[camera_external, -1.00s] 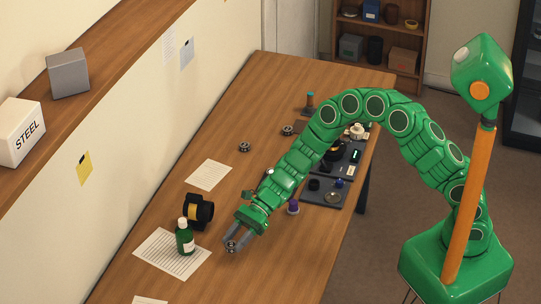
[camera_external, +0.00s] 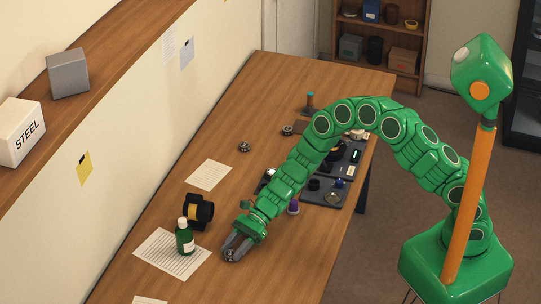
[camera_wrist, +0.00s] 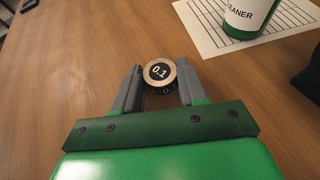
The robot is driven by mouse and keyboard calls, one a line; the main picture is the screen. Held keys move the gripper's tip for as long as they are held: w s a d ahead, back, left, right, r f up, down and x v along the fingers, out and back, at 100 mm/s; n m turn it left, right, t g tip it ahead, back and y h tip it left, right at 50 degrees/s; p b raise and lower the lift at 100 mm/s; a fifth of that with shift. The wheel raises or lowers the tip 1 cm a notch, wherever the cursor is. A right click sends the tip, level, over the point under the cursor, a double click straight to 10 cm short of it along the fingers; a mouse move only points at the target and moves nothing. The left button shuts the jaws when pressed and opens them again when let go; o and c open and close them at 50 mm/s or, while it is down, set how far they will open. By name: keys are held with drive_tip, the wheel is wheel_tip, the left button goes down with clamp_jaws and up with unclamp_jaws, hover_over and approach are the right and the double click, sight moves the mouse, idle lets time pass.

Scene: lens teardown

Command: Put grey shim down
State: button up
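The grey shim (camera_wrist: 160,73) is a small round disc with a pale rim and a dark centre marked 0.1. It sits between the fingertips of my gripper (camera_wrist: 160,82), which touch it on both sides. In the external view the gripper (camera_external: 232,252) points down at the near part of the wooden table (camera_external: 225,130), with the shim (camera_external: 230,255) at its tips. The shim is at or very close to the table top; I cannot tell whether it touches.
Dark trays (camera_external: 325,200) with small parts lie farther back. Bare table surrounds the gripper.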

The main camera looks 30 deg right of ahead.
drive_tip(key=o, duration=0.4)
drive_tip(key=shift+r, duration=0.1)
drive_tip(key=v, duration=1.1)
drive_tip(key=shift+d+r, duration=0.25)
drive_tip(key=shift+d, duration=0.1)
drive_tip(key=shift+w+d, duration=0.1)
